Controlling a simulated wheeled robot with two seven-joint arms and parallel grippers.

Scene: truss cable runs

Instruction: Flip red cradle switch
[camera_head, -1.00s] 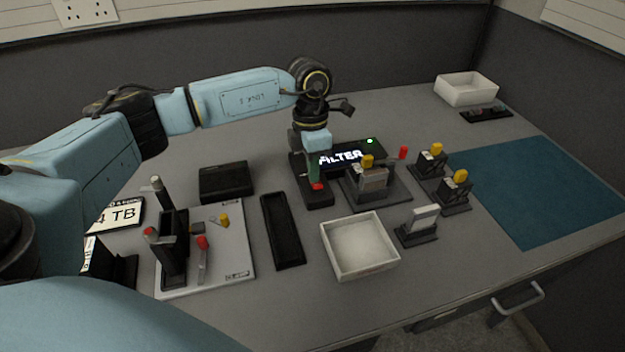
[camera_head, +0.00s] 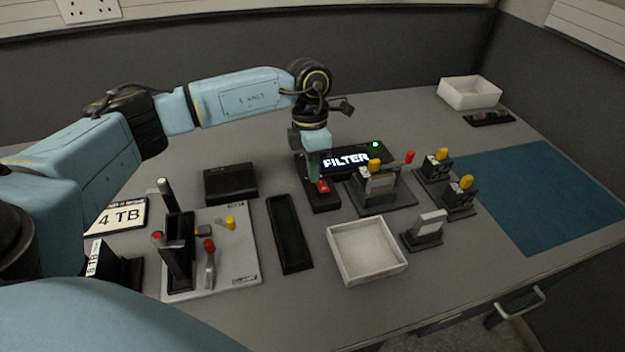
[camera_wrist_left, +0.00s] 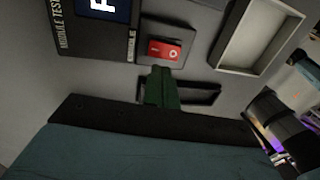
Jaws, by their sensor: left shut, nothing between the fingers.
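The red rocker switch (camera_head: 322,186) sits on a black base at the near left of the tester with the lit FILTER display (camera_head: 346,160). In the left wrist view the switch (camera_wrist_left: 164,50) shows white marks on its red face; I cannot tell which side is pressed down. My left gripper (camera_head: 313,176) points down beside the switch, at its left in the head view, with green fingers shut and empty. In the left wrist view the fingertips (camera_wrist_left: 160,72) are just below the switch, and a small gap seems to show. My right gripper is out of view.
A black tray (camera_head: 290,233) and a white open bin (camera_head: 367,250) stand in front. A grey holder (camera_head: 381,190) with yellow and red knobs is right of the switch. A black box (camera_head: 231,183) is at left. A green light (camera_head: 376,144) glows behind the display.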

